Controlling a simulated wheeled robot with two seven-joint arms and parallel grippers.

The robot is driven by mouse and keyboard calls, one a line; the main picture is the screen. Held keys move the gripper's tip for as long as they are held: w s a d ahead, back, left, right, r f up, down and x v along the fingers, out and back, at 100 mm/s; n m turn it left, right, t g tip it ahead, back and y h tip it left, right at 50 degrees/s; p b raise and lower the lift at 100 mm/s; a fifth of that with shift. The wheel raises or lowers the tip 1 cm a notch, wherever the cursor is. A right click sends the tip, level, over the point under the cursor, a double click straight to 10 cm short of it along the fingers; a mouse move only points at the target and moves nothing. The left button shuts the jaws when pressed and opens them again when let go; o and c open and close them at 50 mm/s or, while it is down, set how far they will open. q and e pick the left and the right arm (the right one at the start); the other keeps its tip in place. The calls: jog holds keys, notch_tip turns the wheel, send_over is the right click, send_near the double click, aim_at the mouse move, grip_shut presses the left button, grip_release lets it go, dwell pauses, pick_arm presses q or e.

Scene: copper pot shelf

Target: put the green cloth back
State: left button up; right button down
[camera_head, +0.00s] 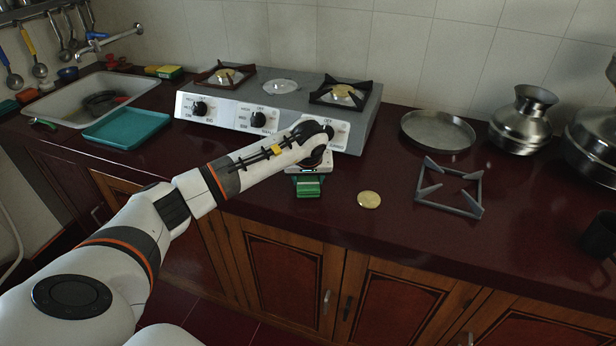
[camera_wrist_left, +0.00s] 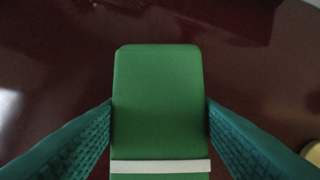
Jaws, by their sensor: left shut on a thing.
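The green cloth (camera_wrist_left: 158,95) is a green block-like bundle with a pale band across its lower part in the left wrist view. My left gripper (camera_wrist_left: 158,120) is shut on it, one ridged finger on each side. In the head view the green cloth (camera_head: 308,187) shows below my left gripper (camera_head: 308,176), over the dark red counter in front of the stove. I cannot tell whether the cloth touches the counter. My right gripper is not in view.
The stove (camera_head: 230,116) stands behind my left arm. A brass disc (camera_head: 369,200) and a loose burner grate (camera_head: 449,188) lie to the right. A teal tray (camera_head: 126,128) and the sink (camera_head: 60,100) are at left. A round metal plate (camera_head: 437,131) and metal pots (camera_head: 522,120) stand back right.

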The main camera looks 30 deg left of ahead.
pick_arm(q)
jog(key=shift+f, duration=0.3)
jog(key=o, duration=1.1)
jog(key=shift+c, duration=0.2)
jog(key=shift+r, duration=0.4)
jog(key=v, duration=1.1)
jog(key=shift+s+r+b, duration=0.2)
jog(key=shift+r+b, duration=0.05)
jog(key=shift+b, duration=0.2)
jog(key=shift+d, duration=0.1)
